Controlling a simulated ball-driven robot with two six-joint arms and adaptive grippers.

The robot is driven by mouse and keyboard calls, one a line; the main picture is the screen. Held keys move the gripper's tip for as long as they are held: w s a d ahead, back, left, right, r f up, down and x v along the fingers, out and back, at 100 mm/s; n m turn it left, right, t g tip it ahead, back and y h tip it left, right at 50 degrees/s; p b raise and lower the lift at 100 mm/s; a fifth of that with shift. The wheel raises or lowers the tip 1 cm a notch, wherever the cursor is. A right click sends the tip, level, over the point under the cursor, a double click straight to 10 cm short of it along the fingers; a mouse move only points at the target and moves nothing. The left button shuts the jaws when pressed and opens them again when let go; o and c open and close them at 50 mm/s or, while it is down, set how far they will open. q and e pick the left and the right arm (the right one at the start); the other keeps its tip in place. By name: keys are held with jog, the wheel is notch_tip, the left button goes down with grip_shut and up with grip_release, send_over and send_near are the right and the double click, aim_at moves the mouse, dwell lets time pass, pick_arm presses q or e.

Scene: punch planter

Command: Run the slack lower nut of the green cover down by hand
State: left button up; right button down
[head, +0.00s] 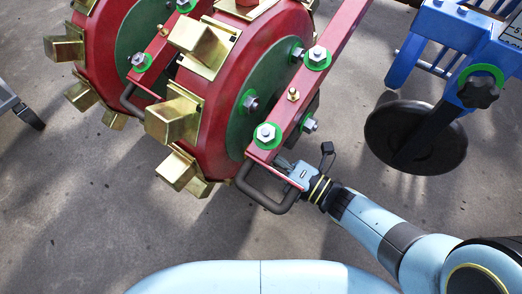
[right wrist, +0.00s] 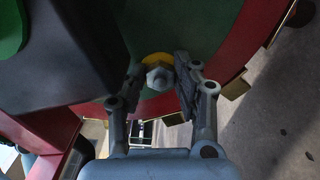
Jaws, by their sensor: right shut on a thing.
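The dark green cover (head: 262,88) is on the side of the near red wheel, partly behind a red bar. It fills the upper middle of the right wrist view (right wrist: 190,30). A grey hex nut (right wrist: 158,76) sits on it with a yellow ring (right wrist: 156,58) behind. My right gripper (right wrist: 160,82) is shut on this nut, one finger on each side. In the head view my right gripper (head: 298,172) reaches in below the red bar's lower end, and the gripped nut is hidden there. My left gripper is not in view.
The red bar (head: 320,78) carries bolts with bright green rings and a dark handle (head: 262,196) at its lower end, close to my gripper. Brass blocks (head: 172,118) stick out around the wheel. A blue unit with a dark disc (head: 415,135) stands right. Floor below is clear.

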jog(key=shift+f+m, duration=0.1)
jog(key=shift+m, duration=1.2)
jog(key=shift+d, duration=0.1)
jog(key=c, duration=1)
grip_release()
jog(key=v, duration=1.2)
